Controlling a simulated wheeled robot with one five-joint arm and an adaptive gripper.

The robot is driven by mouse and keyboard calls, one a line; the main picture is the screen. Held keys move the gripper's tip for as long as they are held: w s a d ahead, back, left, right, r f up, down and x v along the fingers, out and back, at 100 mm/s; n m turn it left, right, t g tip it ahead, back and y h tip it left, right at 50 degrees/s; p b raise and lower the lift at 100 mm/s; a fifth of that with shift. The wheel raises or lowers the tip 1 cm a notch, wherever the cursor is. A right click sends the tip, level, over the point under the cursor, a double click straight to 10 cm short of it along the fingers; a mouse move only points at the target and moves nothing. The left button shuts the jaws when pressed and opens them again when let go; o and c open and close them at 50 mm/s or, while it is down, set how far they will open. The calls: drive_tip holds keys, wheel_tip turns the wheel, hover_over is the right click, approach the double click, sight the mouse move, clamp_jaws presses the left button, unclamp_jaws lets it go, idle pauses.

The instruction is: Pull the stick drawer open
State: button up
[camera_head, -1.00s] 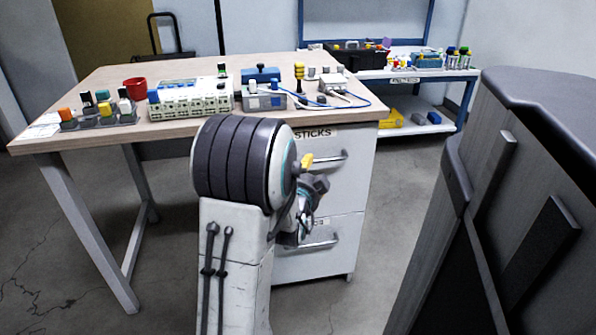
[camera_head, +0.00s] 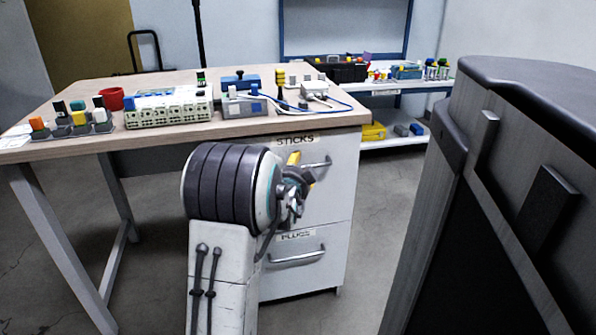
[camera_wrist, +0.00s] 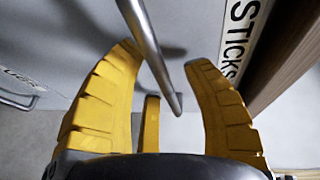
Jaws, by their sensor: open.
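The stick drawer (camera_head: 333,192) is the upper drawer of the white cabinet under the table, with a label reading STICKS. It looks shut. Its metal bar handle (camera_head: 318,163) is partly hidden by my arm. My gripper (camera_head: 297,172) is in front of this drawer at the handle. In the wrist view my gripper (camera_wrist: 168,80) is open, with yellow fingers spread on either side of the handle bar (camera_wrist: 150,50). The bar runs between the fingers, and I cannot tell whether they touch it. The STICKS label (camera_wrist: 238,35) is right of the right finger.
Below is the PLUGS drawer (camera_head: 318,268) with its own handle. The wooden tabletop (camera_head: 232,130) above carries vials, a red cup (camera_head: 111,98) and devices. A dark-topped grey cabinet (camera_head: 500,210) stands close on the right. A blue shelf unit with supplies is behind.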

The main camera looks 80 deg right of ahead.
clamp_jaws()
idle(0.5)
